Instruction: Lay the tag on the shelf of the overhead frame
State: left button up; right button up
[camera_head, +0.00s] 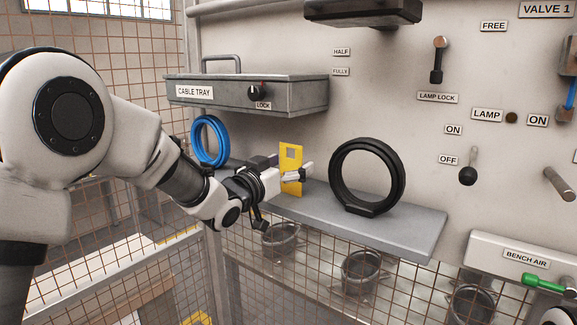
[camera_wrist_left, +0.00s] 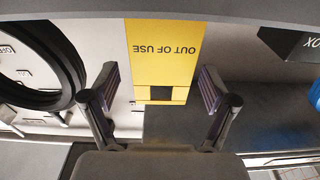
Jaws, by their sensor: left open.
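The yellow tag (camera_head: 291,160) stands upright at the grey wall shelf (camera_head: 400,228), and whether it touches the wall I cannot tell. In the left wrist view the tag (camera_wrist_left: 165,50) reads OUT OF USE upside down and has a dark square opening. My left gripper (camera_head: 290,174) is open at the tag. In the wrist view its fingers (camera_wrist_left: 158,82) are spread on either side of the tag, with gaps on both sides. I cannot make out an overhead frame in these views. My right gripper is not in view.
A black ring (camera_head: 335,178) stands on the shelf right of the tag. A blue ring (camera_head: 197,142) and a dark box (camera_wrist_left: 290,42) are on the other side. The cable tray (camera_head: 290,99) juts out above. Wire mesh and buckets (camera_head: 361,272) are below.

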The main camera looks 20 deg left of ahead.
aim_at(290, 167)
pick_arm(q)
jog(key=shift+s, duration=0.1)
jog(key=b+v, duration=0.1)
jog(key=v, duration=0.1)
jog(key=f+b+v, duration=0.1)
jog(key=b+v, duration=0.1)
jog(key=v, duration=0.1)
jog(key=shift+a, duration=0.15)
jog(key=b+v, duration=0.1)
jog(key=v, duration=0.5)
jog(key=shift+s+r+b, duration=0.3)
jog(key=shift+r, duration=0.1)
